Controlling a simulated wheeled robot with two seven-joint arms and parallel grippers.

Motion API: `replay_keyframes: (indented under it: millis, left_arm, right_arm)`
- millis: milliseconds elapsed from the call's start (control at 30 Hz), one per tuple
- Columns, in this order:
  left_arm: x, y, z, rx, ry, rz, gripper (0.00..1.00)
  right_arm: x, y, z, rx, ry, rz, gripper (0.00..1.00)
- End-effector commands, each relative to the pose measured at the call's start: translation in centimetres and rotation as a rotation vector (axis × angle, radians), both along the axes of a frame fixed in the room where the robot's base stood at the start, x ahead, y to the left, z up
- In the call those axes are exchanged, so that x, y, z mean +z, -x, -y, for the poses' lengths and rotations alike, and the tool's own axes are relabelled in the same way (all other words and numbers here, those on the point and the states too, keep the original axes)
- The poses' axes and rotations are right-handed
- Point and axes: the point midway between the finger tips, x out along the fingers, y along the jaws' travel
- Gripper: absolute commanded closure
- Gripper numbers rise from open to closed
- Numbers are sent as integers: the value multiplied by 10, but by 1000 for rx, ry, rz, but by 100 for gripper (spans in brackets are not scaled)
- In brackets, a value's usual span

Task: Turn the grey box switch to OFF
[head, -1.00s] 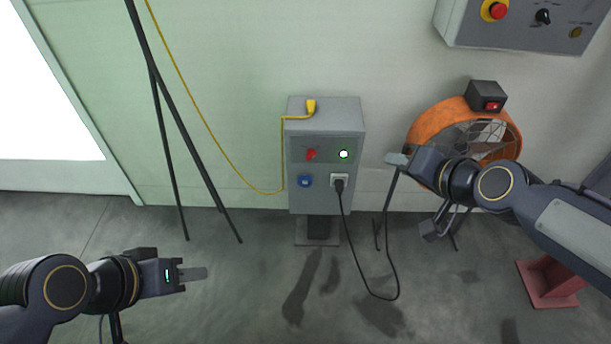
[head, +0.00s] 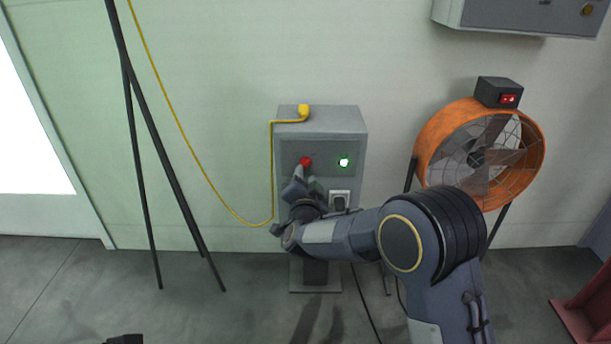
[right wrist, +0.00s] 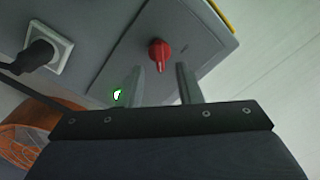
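The grey box (head: 345,118) stands on a post against the wall. Its red rotary switch (head: 306,161) is on the front panel at the left, and a lit green lamp (head: 344,162) is at the right. In the right wrist view the red switch (right wrist: 159,52) lies just beyond the fingertips of my right gripper (right wrist: 160,68). The fingers are apart with nothing between them. In the head view my right gripper (head: 301,176) is just below the switch; whether it touches cannot be told. Of my left arm, only a dark bit shows at the bottom edge.
A black plug sits in the socket (head: 340,197) below the lamp. A yellow cable (head: 180,118) runs to the box top. A black stand (head: 150,140) is at the left. An orange fan (head: 538,155) with a red-switched box is at the right. A grey panel (head: 520,18) hangs upper right.

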Motion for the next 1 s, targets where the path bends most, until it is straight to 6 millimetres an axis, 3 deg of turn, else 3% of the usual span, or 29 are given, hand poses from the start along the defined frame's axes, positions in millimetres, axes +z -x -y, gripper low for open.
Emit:
replay_keyframes:
  millis: [100,300,600,867,1000]
  left_arm:
    - [-6,0,0,0,0,0,64]
    - [-9,0,0,0,0,0,64]
    - [-9,0,0,0,0,0,64]
    - [-9,0,0,0,0,0,64]
    - [-9,0,0,0,0,0,64]
  right_arm:
    - [-2,-20,0,1,1,1,68]
    - [-2,-40,0,1,1,-2,68]
    - [-1,-43,0,1,2,-3,68]
    - [-1,-43,0,2,2,-2,100]
    - [-1,-43,0,2,2,-2,100]
